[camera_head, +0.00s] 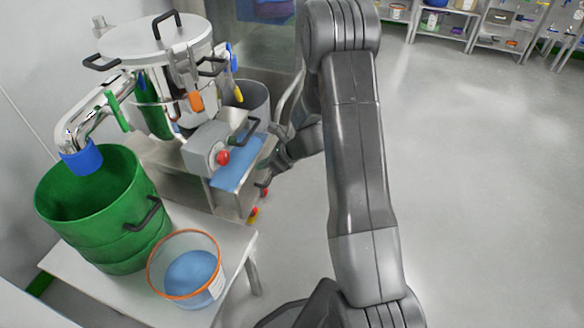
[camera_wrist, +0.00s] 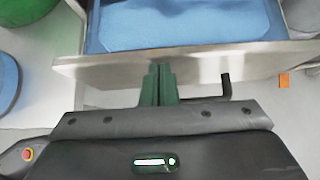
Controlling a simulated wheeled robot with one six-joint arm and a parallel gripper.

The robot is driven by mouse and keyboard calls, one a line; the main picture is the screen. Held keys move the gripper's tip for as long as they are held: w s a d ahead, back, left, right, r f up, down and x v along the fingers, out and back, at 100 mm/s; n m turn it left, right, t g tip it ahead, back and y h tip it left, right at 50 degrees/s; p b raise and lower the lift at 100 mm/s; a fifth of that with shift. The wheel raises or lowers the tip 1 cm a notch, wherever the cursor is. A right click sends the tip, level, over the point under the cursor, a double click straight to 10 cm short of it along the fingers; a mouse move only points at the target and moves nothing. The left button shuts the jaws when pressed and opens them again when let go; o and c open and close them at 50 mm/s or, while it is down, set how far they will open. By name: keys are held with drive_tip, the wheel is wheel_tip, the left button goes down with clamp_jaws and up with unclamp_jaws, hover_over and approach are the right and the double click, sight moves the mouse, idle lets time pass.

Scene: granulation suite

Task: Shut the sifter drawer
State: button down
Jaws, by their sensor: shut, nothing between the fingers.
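The sifter drawer (camera_head: 228,198) stands open under the steel sifter (camera_head: 155,50) in the head view, with blue material (camera_head: 238,172) inside. In the wrist view its metal front panel (camera_wrist: 110,70) runs across the picture, with the blue material (camera_wrist: 185,22) behind it. A black drawer handle (camera_wrist: 226,86) sticks out from the panel. My gripper (camera_wrist: 158,72) is shut and empty, its green fingertips at the outer face of the panel, left of the handle. I cannot tell if they touch it. In the head view my gripper (camera_head: 268,165) is small and partly hidden.
A green drum (camera_head: 95,225) and a clear orange-rimmed tub (camera_head: 185,268) with blue contents stand on a white table (camera_head: 130,303) at the lower left. A grey bin (camera_head: 250,98) is behind the sifter. Shelves (camera_head: 465,22) line the back. The floor to the right is clear.

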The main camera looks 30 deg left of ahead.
drive_tip(key=s+a+p, duration=0.2)
drive_tip(key=a, duration=0.7)
drive_tip(key=shift+a, duration=0.25)
drive_tip(key=shift+s+a+r, duration=0.1)
drive_tip(key=shift+r, duration=0.05)
drive_tip(key=d+f+p+v, duration=0.1)
drive_tip(key=d+f+v, duration=0.1)
drive_tip(key=v, duration=1.1)
drive_tip(key=shift+d+f, duration=0.1)
drive_tip(key=shift+f, duration=0.05)
